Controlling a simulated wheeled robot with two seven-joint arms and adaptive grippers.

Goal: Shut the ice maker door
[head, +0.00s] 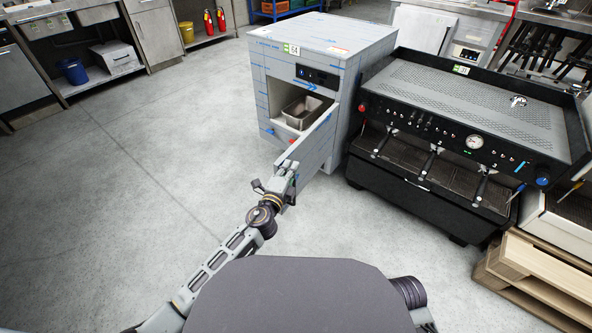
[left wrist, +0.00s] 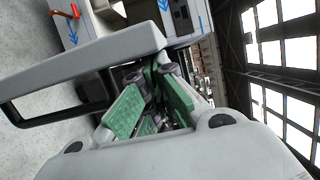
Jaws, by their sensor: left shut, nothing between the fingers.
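The ice maker (head: 345,50) is a pale box wrapped in blue-marked film, standing on the floor at the upper middle of the head view. Its front door (head: 318,140) stands open, hinged along the right side and swung out toward me. A metal pan (head: 300,112) shows in the opening. My left gripper (head: 287,172) is shut and empty at the door's free edge; I cannot tell whether it touches. In the left wrist view, its green-padded fingers (left wrist: 150,105) are close to a grey edge, probably the door's (left wrist: 110,50). My right gripper is out of view.
A black espresso machine (head: 460,120) stands close to the right of the ice maker. Wooden pallets (head: 540,270) are at the lower right. The floor (head: 140,150) on the left is clear up to the steel counters.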

